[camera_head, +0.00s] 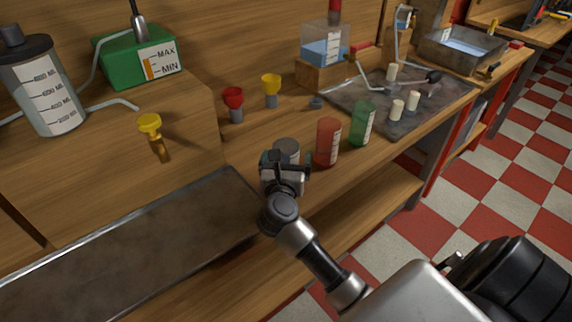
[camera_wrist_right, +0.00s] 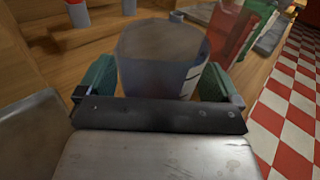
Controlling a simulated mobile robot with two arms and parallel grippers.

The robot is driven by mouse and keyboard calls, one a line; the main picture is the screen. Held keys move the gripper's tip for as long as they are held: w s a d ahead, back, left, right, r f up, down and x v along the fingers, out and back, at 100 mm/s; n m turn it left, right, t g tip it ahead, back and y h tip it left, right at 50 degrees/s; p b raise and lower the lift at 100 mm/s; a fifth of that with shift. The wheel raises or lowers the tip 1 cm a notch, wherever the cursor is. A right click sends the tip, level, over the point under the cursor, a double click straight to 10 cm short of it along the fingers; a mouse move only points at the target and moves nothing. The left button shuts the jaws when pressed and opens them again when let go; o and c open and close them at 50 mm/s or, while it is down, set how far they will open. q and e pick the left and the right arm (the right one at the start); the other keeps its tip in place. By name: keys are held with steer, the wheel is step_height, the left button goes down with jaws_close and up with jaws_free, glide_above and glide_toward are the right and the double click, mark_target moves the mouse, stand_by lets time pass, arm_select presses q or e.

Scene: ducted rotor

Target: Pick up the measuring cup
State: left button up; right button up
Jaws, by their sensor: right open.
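A clear grey measuring cup (camera_head: 287,146) with dark markings stands on the wooden bench. My right gripper (camera_head: 284,163) is at this cup, on its near side. In the right wrist view the cup (camera_wrist_right: 160,60) sits between the two green finger pads of the open gripper (camera_wrist_right: 155,84). Its lower part is hidden behind the gripper's dark bar. I cannot tell whether either pad touches it. A red measuring cup (camera_head: 327,142) and a green measuring cup (camera_head: 362,123) stand to its right. My left gripper is not in view.
Red (camera_head: 233,98) and yellow (camera_head: 271,84) funnels stand behind the cup. Another yellow funnel (camera_head: 150,122) is at the left. A metal tray (camera_head: 120,245) lies left of my gripper. A dark plate (camera_head: 365,90) with white cylinders lies to the right. A large marked container (camera_head: 42,85) stands far left.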

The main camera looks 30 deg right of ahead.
steer(key=c, duration=1)
steer(key=shift+r, duration=0.1)
